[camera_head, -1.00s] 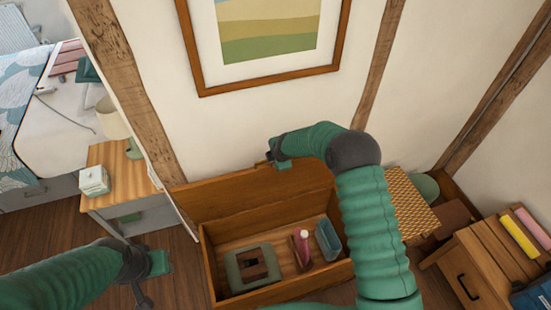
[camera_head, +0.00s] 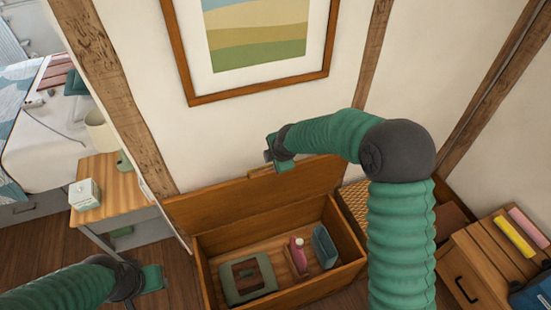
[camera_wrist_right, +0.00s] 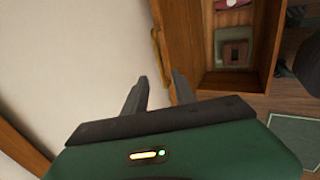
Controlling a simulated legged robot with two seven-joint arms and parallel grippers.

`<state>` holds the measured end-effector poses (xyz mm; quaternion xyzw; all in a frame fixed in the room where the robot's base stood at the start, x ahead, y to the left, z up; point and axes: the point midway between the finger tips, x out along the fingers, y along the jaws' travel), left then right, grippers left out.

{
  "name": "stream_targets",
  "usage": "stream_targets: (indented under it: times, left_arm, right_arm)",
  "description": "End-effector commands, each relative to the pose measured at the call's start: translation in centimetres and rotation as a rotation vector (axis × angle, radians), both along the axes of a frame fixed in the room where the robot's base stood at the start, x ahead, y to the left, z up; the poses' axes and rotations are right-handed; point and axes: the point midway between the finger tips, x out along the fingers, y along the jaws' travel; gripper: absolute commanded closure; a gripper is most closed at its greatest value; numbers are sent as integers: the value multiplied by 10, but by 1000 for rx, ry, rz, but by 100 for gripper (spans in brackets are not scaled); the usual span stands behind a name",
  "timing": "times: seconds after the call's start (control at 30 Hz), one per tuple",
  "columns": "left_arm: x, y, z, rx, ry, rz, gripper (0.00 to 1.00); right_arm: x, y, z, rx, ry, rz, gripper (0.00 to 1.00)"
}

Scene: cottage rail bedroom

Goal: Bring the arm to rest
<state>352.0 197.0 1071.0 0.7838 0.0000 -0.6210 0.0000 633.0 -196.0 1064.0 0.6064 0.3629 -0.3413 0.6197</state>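My right arm arches over an open wooden chest (camera_head: 209,270). Its gripper (camera_head: 268,155) is in front of the wall, above the chest's raised lid (camera_head: 225,205). In the right wrist view the two dark fingers (camera_wrist_right: 160,78) stand apart with nothing between them, close to the pale wall. My left gripper (camera_head: 140,290) is low at the left, over the floor beside the chest. Its fingers are too small and dark to judge.
The chest holds a green-grey frame-like item (camera_head: 236,292), a pink bottle (camera_head: 298,254) and a blue-grey container (camera_head: 325,246). A nightstand (camera_head: 120,190) with a tissue box (camera_head: 84,194) stands at left. A wooden cabinet (camera_head: 455,262) is at right. A framed picture (camera_head: 256,90) hangs above.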

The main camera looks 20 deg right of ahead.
Motion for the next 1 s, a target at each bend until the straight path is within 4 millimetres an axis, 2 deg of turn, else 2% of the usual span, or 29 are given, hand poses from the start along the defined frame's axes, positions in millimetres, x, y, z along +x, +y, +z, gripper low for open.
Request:
stream_targets:
  times: [0.1, 0.2, 0.67, 0.73, 0.77, 0.87, 1.0]
  left_arm:
    - [0, 0, 0, 0, 0, 0, 64]
    - [0, 0, 1, 0, 0, 0, 64]
    - [0, 0, 1, 0, 0, 0, 64]
    - [0, 0, -1, 0, 0, 0, 64]
    - [0, 0, -2, 0, 0, 0, 64]
    - [0, 0, -8, 0, 0, 0, 64]
    - [0, 0, -17, 0, 0, 0, 64]
  right_arm:
    - [-11, -1, 21, 0, -1, -1, 68]
    - [-17, -1, 29, 0, 1, 0, 68]
    - [-18, 0, 31, -1, 2, 1, 68]
    - [-25, 1, 30, 12, 11, -27, 68]
    - [-33, 2, 28, 28, 23, -62, 68]
    - [-85, 3, 17, 133, 90, -318, 68]
    - [-188, -2, 2, 355, 180, -897, 68]
